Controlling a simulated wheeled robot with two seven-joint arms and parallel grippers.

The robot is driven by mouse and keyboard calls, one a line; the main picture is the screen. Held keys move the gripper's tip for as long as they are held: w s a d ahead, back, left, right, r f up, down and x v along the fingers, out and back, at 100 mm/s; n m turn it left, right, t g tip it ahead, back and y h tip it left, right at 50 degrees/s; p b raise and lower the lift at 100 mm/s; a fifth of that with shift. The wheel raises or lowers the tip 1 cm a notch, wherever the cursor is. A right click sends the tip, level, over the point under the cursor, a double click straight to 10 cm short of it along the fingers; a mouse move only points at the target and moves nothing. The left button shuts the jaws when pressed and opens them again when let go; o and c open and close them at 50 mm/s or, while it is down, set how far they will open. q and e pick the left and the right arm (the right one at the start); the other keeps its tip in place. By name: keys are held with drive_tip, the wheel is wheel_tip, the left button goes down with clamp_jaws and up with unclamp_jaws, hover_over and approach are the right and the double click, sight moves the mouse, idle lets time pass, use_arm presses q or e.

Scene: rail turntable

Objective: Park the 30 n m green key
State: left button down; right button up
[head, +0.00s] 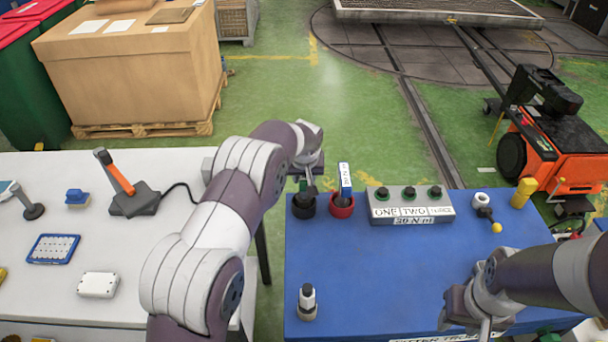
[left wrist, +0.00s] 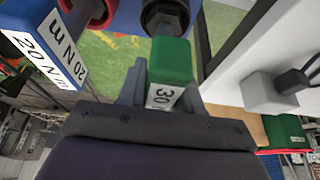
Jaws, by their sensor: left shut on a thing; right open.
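The green key (left wrist: 172,60) carries a white label reading 30 N in the left wrist view. My left gripper (left wrist: 166,88) is shut on it; in the head view this gripper (head: 307,172) is over the black cup (head: 303,208) and the arm partly hides the key. The key's dark lower end meets the black cup (left wrist: 160,12); how deep it sits cannot be told. A blue key (head: 345,176) labelled 20 N m stands in the red cup (head: 342,209) just to the right. My right gripper (head: 486,326) is open over the blue table's front right.
A white-topped fitting (head: 307,302) stands at front left.

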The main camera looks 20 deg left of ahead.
use_arm(q)
drive_tip(key=shift+f+b, duration=0.8)
drive_tip(key=shift+f, duration=0.4)
drive_tip(key=c, duration=0.7)
unclamp_jaws()
drive_tip(key=b+v, duration=0.2)
drive_tip(key=v, duration=1)
drive_tip(key=shift+s+d+r, duration=0.1)
drive_tip(key=shift+s+r, duration=0.05)
drive_tip(key=shift+r, duration=0.15)
